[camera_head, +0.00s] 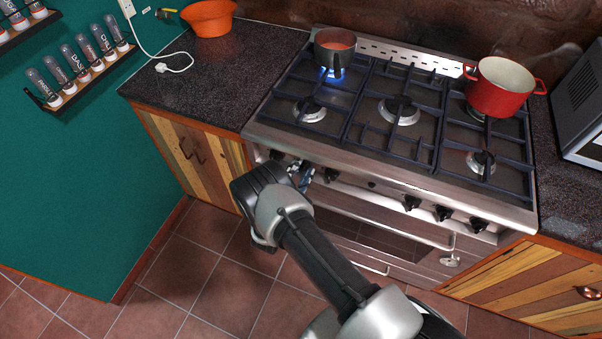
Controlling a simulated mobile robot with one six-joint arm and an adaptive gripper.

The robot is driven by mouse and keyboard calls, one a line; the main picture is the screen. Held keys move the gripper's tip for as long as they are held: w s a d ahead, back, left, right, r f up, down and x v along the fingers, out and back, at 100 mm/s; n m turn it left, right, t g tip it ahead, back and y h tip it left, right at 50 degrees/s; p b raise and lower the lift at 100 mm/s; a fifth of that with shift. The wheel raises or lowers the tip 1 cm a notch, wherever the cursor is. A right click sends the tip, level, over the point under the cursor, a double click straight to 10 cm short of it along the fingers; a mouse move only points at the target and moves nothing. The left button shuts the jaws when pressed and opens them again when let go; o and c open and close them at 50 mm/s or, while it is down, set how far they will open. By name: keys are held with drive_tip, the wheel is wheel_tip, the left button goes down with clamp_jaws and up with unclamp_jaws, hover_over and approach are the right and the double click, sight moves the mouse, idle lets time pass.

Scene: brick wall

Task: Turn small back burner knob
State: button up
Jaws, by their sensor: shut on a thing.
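The stove (375,165) has a row of black knobs along its steel front panel. My gripper (303,176) is at the left part of this panel, shut on a stove knob that its fingers and my arm mostly hide. One black knob (331,174) shows just right of the gripper, and another (277,155) partly shows to its left. Further right are more knobs, one of them here (411,202). A blue flame (330,73) burns at the back left burner, under a dark pot (335,50) with reddish contents.
A red pot (500,87) stands at the back right of the stove. An oven handle (385,228) runs below the knobs. An orange bowl (209,18) and a white cable (172,62) lie on the left counter. The tiled floor (190,265) at left is clear.

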drive_tip(key=n+b, duration=0.2)
drive_tip(key=n, duration=0.2)
drive_tip(key=shift+a+n, duration=0.15)
drive_tip(key=shift+n, duration=0.25)
drive_tip(key=shift+b, duration=0.35)
drive_tip(key=o, duration=0.7)
drive_tip(key=v, duration=1.2)
drive_tip(key=shift+r, duration=0.1)
